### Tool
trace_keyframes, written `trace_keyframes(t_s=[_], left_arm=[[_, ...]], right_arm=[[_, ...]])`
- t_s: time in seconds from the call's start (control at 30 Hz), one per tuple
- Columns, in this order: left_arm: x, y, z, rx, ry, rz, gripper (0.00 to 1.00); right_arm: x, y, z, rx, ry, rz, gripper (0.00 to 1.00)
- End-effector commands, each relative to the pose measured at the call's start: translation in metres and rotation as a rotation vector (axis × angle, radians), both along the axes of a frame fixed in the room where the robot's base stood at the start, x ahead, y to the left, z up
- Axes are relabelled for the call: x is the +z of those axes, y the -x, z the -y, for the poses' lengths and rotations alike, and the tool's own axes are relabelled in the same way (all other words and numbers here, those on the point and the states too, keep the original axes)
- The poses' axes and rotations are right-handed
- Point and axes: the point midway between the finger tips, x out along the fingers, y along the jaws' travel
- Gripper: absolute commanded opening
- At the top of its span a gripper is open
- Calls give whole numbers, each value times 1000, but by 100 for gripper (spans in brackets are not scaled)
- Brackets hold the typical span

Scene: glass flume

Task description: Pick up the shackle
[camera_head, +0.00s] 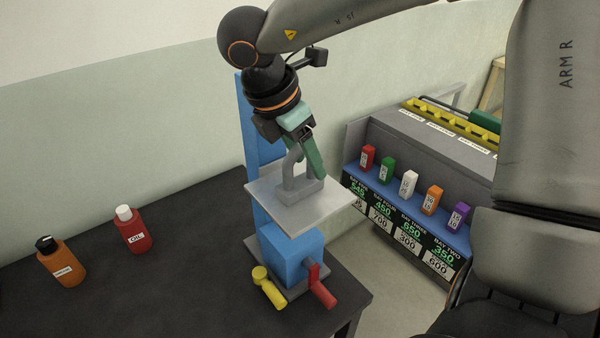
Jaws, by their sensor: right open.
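The grey shackle (290,176) stands on a flat pale grey plate (328,204) on top of a blue stand. My right gripper (307,160) reaches down from above and is at the shackle's upper part. One green finger (315,158) shows on the right side of the shackle. The other finger is mostly hidden, so I cannot tell whether either finger touches the shackle. The jaws are open. My left gripper is out of view.
The blue stand (290,248) has a yellow handle (269,289) and a red handle (320,288). An orange bottle (62,263) and a red bottle (132,231) stand on the dark table (190,270) to the left. A rack (385,140) with several coloured blocks is at right.

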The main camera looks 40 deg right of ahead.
Motion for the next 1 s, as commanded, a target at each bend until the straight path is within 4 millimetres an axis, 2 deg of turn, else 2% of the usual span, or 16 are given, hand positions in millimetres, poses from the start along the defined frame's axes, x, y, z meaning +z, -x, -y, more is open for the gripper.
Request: trace_keyframes(t_s=[0.27, 0.77, 1.0], left_arm=[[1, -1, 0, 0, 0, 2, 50], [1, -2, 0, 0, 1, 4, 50], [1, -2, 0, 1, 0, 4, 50]], right_arm=[[-4, 0, 1, -1, -1, 0, 57], [-3, 0, 1, 0, -1, 0, 1], [-3, 0, 1, 0, -1, 0, 0]])
